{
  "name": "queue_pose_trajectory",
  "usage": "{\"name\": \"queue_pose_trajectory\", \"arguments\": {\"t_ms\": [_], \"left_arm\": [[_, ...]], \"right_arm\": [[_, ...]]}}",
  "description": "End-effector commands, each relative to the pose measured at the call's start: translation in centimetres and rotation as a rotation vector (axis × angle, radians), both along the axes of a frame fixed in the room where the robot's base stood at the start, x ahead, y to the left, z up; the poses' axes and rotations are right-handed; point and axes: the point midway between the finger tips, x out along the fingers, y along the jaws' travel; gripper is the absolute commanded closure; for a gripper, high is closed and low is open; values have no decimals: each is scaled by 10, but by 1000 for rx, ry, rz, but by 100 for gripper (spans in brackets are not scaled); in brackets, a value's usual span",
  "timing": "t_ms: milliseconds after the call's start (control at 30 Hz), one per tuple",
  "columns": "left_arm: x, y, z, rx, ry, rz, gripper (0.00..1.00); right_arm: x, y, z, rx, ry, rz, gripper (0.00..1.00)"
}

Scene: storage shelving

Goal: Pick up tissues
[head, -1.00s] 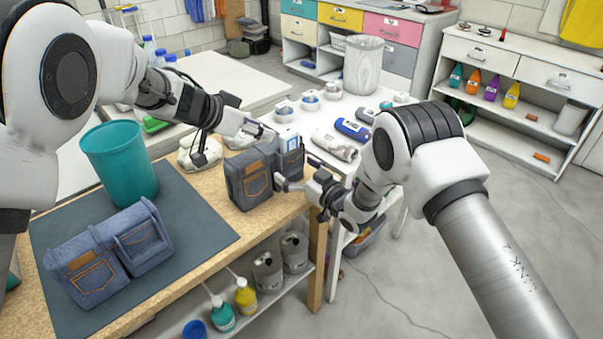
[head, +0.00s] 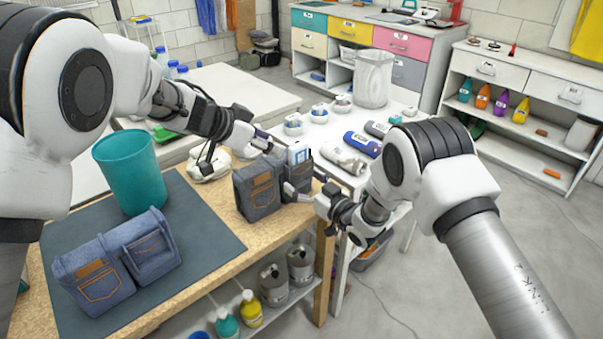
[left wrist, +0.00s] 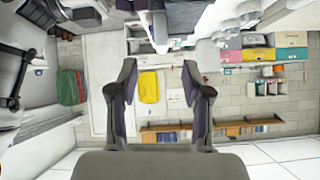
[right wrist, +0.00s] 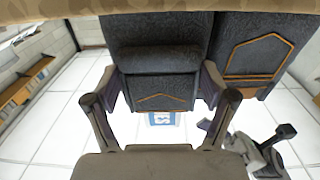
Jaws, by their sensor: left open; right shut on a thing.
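A dark denim caddy (head: 257,190) stands at the right end of the wooden table. A white and blue pack (head: 299,152), likely the tissues, pokes up from its smaller pocket; it also shows in the right wrist view (right wrist: 161,118). My right gripper (head: 298,178) is shut on the smaller pocket section, with its fingers on either side of it in the right wrist view (right wrist: 160,100). My left gripper (head: 264,143) is open and empty, just behind and left of the pack. In the left wrist view, nothing is between its fingers (left wrist: 160,85).
A lighter blue denim caddy (head: 118,258) sits on a dark mat (head: 205,225), near a teal bin (head: 130,172). A white table (head: 345,183) with bottles and cans (head: 362,144) adjoins behind. A white crumpled item (head: 208,165) lies near my left gripper.

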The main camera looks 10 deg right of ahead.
Motion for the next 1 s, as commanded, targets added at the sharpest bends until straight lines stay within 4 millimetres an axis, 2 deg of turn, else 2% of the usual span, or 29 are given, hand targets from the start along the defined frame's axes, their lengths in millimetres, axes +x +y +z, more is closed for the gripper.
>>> {"name": "queue_pose_trajectory", "arguments": {"t_ms": [167,600,1000], "left_arm": [[-1,-3,2,178,-271,-270,51],[-9,-7,4,701,-1160,-1022,51],[-14,2,5,1252,-1958,-1507,51]], "right_arm": [[0,0,0,-1,1,0,74],[0,0,0,-1,1,0,74],[0,0,-1,-1,1,0,74]]}}
